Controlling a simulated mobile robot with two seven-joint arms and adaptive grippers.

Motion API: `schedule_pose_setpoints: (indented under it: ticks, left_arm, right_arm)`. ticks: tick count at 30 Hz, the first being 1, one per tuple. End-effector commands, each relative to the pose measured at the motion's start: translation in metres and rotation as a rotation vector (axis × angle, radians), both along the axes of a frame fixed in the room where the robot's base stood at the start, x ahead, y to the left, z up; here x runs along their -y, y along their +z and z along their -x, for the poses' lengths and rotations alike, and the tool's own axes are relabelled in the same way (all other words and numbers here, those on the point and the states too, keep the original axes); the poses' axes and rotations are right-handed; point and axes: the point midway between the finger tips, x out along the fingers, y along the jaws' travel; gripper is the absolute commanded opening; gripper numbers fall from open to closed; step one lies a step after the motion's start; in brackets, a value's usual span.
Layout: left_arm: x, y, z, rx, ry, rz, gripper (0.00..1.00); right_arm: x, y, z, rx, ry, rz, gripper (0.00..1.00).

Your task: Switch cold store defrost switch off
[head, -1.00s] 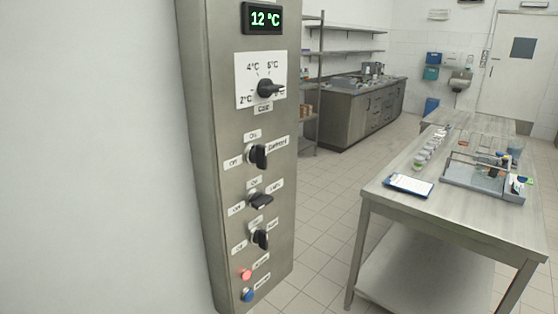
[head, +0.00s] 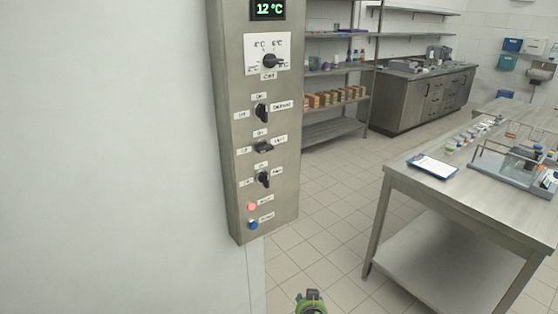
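The cold store panel (head: 225,150) is a tall grey metal box on the wall, left of centre. The defrost switch (head: 262,113) is a black rotary knob on it, below the temperature dial (head: 271,61). Its handle stands roughly upright, towards the "On" label above; the "Off" label (head: 241,115) is at its left and "Defrost" at its right. A green and black part of mine, seemingly the end of my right arm (head: 311,302), shows at the bottom edge, below and right of the panel, touching nothing visible. Its fingers cannot be made out. My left gripper is out of view.
Two more black knobs (head: 264,147) (head: 263,179) and a red (head: 252,206) and a blue button (head: 253,224) sit lower on the panel. A steel table (head: 470,195) stands right; shelves (head: 330,131) stand behind. Tiled floor between is clear.

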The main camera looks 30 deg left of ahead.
Motion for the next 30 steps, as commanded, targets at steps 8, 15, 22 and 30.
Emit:
schedule_pose_setpoints:
  ticks: [8, 15, 22, 30]
  left_arm:
    - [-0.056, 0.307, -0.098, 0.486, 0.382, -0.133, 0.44]
    - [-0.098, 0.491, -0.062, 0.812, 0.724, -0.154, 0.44]
    - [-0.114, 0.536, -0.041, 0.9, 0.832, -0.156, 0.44]
    - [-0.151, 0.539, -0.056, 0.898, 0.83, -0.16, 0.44]
  right_arm:
    - [0.01, 0.013, 0.015, -0.029, 0.001, 0.015, 0.0]
    - [0.016, 0.018, 0.025, -0.044, -0.003, 0.024, 0.0]
    - [0.016, 0.025, 0.022, -0.039, -0.004, 0.023, 0.0]
    - [0.015, 0.053, 0.016, -0.028, -0.004, 0.021, 0.0]
